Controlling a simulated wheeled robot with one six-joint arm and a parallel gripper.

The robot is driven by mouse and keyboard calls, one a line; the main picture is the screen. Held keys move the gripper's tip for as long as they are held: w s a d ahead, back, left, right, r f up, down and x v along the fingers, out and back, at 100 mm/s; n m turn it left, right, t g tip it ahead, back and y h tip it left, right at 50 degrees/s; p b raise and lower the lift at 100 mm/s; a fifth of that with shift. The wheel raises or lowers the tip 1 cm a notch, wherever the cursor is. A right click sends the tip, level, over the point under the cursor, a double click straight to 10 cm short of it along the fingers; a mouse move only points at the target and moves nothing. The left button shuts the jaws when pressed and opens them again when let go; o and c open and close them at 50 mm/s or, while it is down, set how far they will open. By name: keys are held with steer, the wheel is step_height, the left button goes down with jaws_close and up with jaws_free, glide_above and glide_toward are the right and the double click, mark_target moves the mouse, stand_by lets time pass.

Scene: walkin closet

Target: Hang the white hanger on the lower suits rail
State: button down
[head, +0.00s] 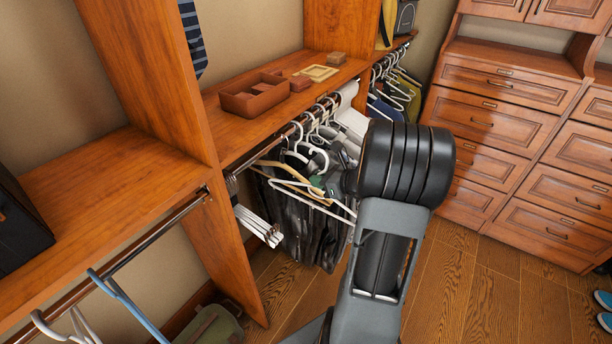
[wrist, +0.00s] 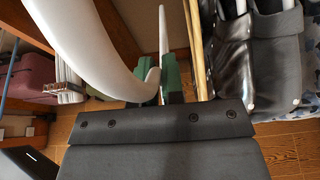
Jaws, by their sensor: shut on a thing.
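The white hanger (wrist: 95,45) fills the upper left of the wrist view, its thick curved part close to the camera. My gripper (wrist: 171,80), with green finger pads, is shut on it. In the head view the hanger (head: 318,158) shows just in front of the hung clothes, and my gripper (head: 317,190) is partly hidden by my dark wrist. The lower suits rail (head: 262,153) runs under the middle shelf and carries several hangers with dark garments. The hanger appears near and below this rail; I cannot tell whether its hook touches it.
Dark garments (wrist: 270,50) and a wooden hanger (wrist: 196,40) hang close on the right of the wrist view. A bunch of white hangers (head: 258,225) hangs at the rail's left end, beside an upright wooden panel (head: 225,235). Drawers (head: 490,110) stand at right; the floor between is clear.

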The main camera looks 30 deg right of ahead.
steer(key=s+d+p, duration=0.2)
steer(key=s+d, duration=0.3)
steer(key=s, duration=0.6)
steer(key=s+d+p, duration=0.2)
steer(key=s+d, duration=0.3)
steer(key=s, duration=0.7)
steer(key=shift+s+d, duration=0.15)
steer(key=shift+d, duration=0.15)
stand_by(0.5)
